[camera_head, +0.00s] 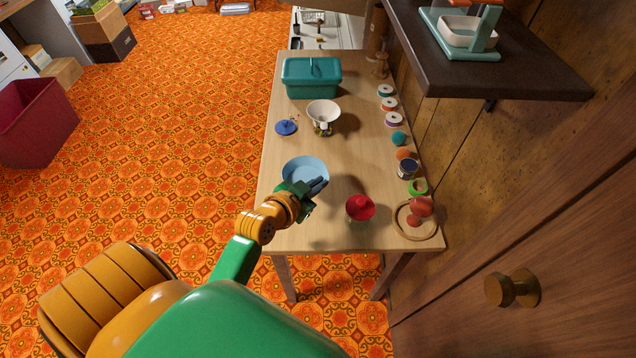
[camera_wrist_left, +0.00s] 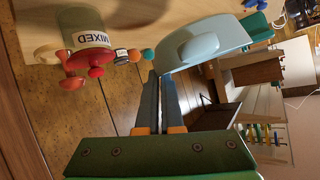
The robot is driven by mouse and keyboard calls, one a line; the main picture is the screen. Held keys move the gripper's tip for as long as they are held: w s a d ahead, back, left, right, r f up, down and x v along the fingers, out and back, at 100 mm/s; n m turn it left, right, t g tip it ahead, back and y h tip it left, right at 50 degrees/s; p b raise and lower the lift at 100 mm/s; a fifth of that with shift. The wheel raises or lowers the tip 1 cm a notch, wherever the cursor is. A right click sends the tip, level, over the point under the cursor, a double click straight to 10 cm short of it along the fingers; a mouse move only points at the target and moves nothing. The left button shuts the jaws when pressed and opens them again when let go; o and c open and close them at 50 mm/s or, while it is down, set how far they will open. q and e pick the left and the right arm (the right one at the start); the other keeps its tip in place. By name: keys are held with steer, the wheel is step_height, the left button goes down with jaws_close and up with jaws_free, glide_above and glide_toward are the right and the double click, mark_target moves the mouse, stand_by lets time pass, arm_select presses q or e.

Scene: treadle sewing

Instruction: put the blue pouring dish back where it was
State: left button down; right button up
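The blue pouring dish (camera_head: 305,172) is over the left-middle part of the wooden table (camera_head: 310,235). My left gripper (camera_head: 302,192) is at its near edge. In the left wrist view, the finger pair (camera_wrist_left: 161,78) is close together with the tips at the edge of the dish (camera_wrist_left: 200,45), and they appear shut on it. The dish's outer side and raised base face that camera. I cannot tell how high the dish is above the table. My right gripper is not in view.
A white bowl (camera_head: 323,112) stands over a jar of mixed buttons; a blue lid (camera_head: 287,127) and teal box (camera_head: 311,78) are nearby. A red item (camera_head: 360,207) and round wooden tray (camera_head: 417,232) are at right. Spools line the right edge, beneath a dark shelf (camera_head: 480,70).

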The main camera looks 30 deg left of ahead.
arm_select(q)
steer(key=w+a+f+b, duration=0.1)
steer(key=w+f, duration=0.1)
steer(key=w+a+f+b, duration=0.1)
steer(key=f, duration=0.1)
steer(key=w+a+f, duration=0.1)
steer(key=w+f, duration=0.1)
steer(key=f, duration=0.1)
steer(key=shift+w+b, duration=0.3)
steer(key=shift+b, duration=0.1)
step_height(320, 180, down, 3)
steer(key=shift+r+b, duration=0.15)
steer(key=shift+b, duration=0.25)
steer(key=shift+s, duration=0.1)
steer(key=c, duration=1)
jaws_free()
steer(key=shift+c, duration=0.2)
steer(key=p+v, duration=0.2)
steer(key=v, duration=1)
steer(key=shift+p, duration=0.35)
steer(key=shift+r, duration=0.1)
